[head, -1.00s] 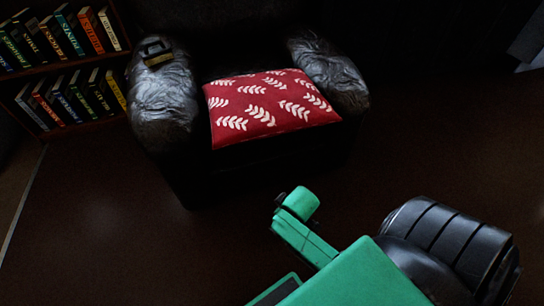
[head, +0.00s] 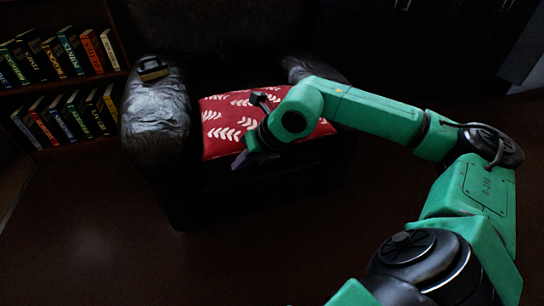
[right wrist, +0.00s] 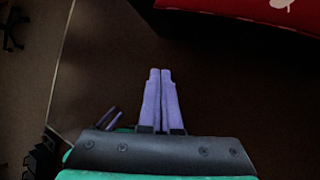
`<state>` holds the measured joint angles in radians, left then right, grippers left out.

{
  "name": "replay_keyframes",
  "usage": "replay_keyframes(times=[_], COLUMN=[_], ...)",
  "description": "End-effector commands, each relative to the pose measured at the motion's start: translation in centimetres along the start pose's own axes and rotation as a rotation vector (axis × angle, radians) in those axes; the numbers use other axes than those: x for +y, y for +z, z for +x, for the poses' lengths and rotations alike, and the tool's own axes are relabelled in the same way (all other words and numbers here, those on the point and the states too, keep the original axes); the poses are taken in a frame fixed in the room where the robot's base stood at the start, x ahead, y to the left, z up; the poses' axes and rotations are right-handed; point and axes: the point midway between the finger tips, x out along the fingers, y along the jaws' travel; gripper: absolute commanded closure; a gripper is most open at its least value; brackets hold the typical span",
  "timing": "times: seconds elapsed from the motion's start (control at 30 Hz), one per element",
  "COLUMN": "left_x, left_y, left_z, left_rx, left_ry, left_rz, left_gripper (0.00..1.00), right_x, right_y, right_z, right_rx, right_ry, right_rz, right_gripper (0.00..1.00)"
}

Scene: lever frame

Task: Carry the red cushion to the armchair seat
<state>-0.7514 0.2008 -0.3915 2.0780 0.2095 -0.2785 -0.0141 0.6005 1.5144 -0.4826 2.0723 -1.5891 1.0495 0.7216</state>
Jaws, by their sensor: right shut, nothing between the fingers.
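The red cushion (head: 222,128) with white leaf prints lies on the seat of the dark armchair (head: 158,112), between its grey shiny arms. My right arm crosses in front of it in the head view and hides part of its right side. My right gripper (head: 240,160) is at the cushion's front edge, shut and empty. In the right wrist view its purple fingers (right wrist: 160,75) are together over dark floor, and a corner of the cushion (right wrist: 250,8) shows at the top. A small purple shape beside the wrist may be my left gripper; its state is unclear.
A small dark and gold object (head: 152,69) rests on the armchair's left arm. A bookshelf (head: 85,143) with several books stands at the left. The floor (head: 105,240) in front of the armchair is clear.

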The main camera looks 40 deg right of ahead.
Motion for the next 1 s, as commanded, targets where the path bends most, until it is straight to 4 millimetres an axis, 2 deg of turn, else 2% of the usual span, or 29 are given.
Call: replay_keyframes(times=[0.03, 0.1, 0.2, 0.37, 0.73, 0.9, 1.0], left_x=[0.4, 0.9, 1.2, 1.1, 0.3, 0.2, 0.2], left_y=[0.3, 0.0, -0.2, 0.2, 2.3, 2.5, 2.6], left_z=[0.2, 0.1, 0.0, 0.3, 1.5, 1.7, 1.7], left_rx=[0.033, 0.07, 0.091, 0.1, 0.135, 0.142, 0.145], left_ry=[0.013, 0.023, 0.029, 0.029, 0.026, 0.026, 0.026], left_rz=[-0.012, -0.023, -0.031, -0.033, -0.043, -0.047, -0.049], left_gripper=[0.5, 0.5, 0.5, 0.5, 0.5, 0.5, 0.5], right_x=[-4.5, -8.6, -10.9, -11.8, -15.3, -15.8, -16.1], right_y=[0.7, 1.3, 1.6, 1.6, 1.8, 4.4, 5.2], right_z=[-1.4, -3.4, -4.7, -3.1, 4.2, 5.4, 5.7], right_rx=[-0.026, -0.046, -0.055, -0.052, -0.051, -0.055, -0.053], right_ry=[-0.184, -0.359, -0.459, -0.461, -0.457, -0.454, -0.456], right_rz=[-0.006, 0.01, 0.027, 0.029, 0.028, 0.028, 0.027], right_gripper=[1.0, 1.0, 1.0, 1.0, 1.0, 1.0, 1.0])
